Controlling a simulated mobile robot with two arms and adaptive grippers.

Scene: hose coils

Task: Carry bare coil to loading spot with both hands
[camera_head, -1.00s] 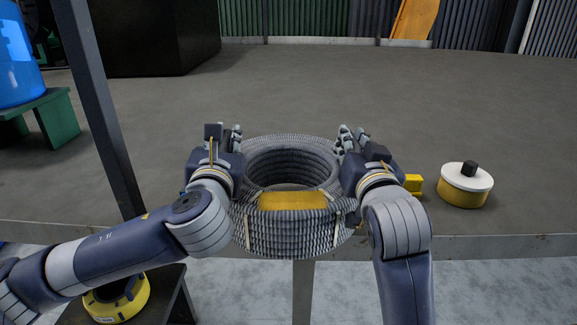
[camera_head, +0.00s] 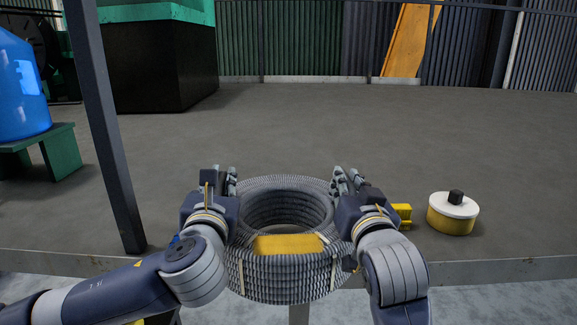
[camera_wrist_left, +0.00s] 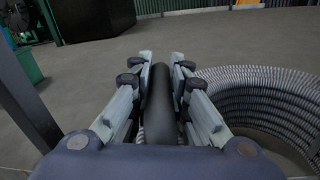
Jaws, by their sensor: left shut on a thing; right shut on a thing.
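In the left wrist view my left gripper (camera_wrist_left: 162,75) closes around a dark rounded bar (camera_wrist_left: 160,105), beside the coil (camera_wrist_left: 262,88). What the right fingers touch is hard to see. I cannot tell whether the coil's underside touches the deck.
A grey deck (camera_head: 330,130) spreads out ahead, mostly clear. A yellow canister with a white lid (camera_head: 452,213) stands right of my right gripper. A dark post (camera_head: 104,135) rises at the left, near a blue barrel (camera_head: 22,95) on a green stand (camera_head: 62,150). A black block (camera_head: 158,65) stands behind.

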